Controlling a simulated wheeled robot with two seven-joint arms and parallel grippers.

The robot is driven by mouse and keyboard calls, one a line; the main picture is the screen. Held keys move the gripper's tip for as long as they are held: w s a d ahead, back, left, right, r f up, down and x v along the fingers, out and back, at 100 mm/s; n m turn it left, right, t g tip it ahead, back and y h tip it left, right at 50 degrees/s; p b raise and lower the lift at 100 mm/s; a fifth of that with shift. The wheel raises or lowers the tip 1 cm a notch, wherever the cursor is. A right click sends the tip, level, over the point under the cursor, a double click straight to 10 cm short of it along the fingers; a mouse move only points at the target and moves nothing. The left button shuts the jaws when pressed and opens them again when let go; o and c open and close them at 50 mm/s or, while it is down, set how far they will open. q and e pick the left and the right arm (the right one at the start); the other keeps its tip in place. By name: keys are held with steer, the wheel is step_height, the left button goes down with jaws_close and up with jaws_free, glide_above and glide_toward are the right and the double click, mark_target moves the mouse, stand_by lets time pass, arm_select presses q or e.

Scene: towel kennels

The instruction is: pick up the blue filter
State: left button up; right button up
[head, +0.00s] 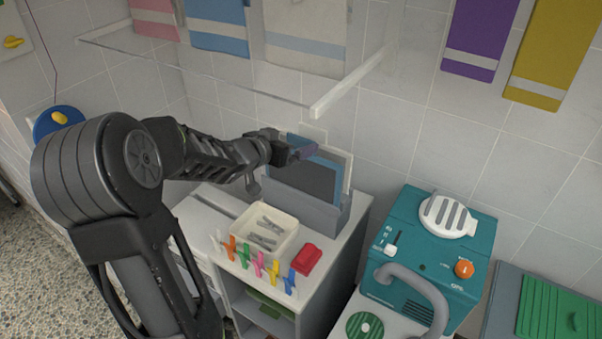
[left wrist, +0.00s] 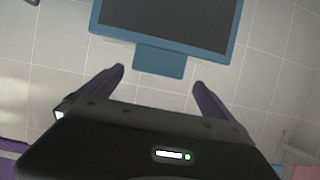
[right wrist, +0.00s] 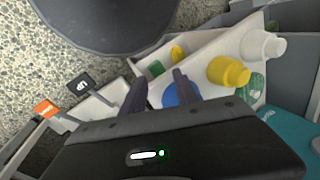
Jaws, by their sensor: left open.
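The blue filter (head: 308,178) is a blue-framed panel with a dark middle. It stands upright in a grey holder (head: 290,214) on the white cabinet, with a pale panel behind it. In the left wrist view the filter's blue frame and its tab (left wrist: 160,62) show. My left gripper (head: 301,149) is open at the filter's top edge. In the left wrist view the tab's end lies between the spread fingertips (left wrist: 159,77), with a gap on each side. My right gripper (right wrist: 158,81) is open and empty, away from the filter; the head view does not show it.
A white tray of grey clips (head: 284,221), several coloured pegs and a red block (head: 306,258) are in front of the holder. A teal machine (head: 436,255) stands to the right. A glass shelf (head: 210,75) is above my left arm. Bottles (right wrist: 228,72) are near my right gripper.

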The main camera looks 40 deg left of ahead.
mark_target(300, 138)
arm_select(q)
steer(key=shift+w, duration=0.1)
steer(key=x, duration=0.5)
steer(key=shift+d+f, duration=0.1)
steer(key=shift+d, duration=0.05)
steer(key=shift+c, duration=0.4)
steer(key=c, duration=1.8)
steer(key=shift+r, duration=0.2)
step_height(300, 138, up, 7)
steer(key=shift+f+p, duration=0.1)
steer(key=shift+p, duration=1.15)
steer(key=s+d, duration=0.2)
steer(key=s, duration=1.6)
steer(key=shift+w+d+f, duration=0.1)
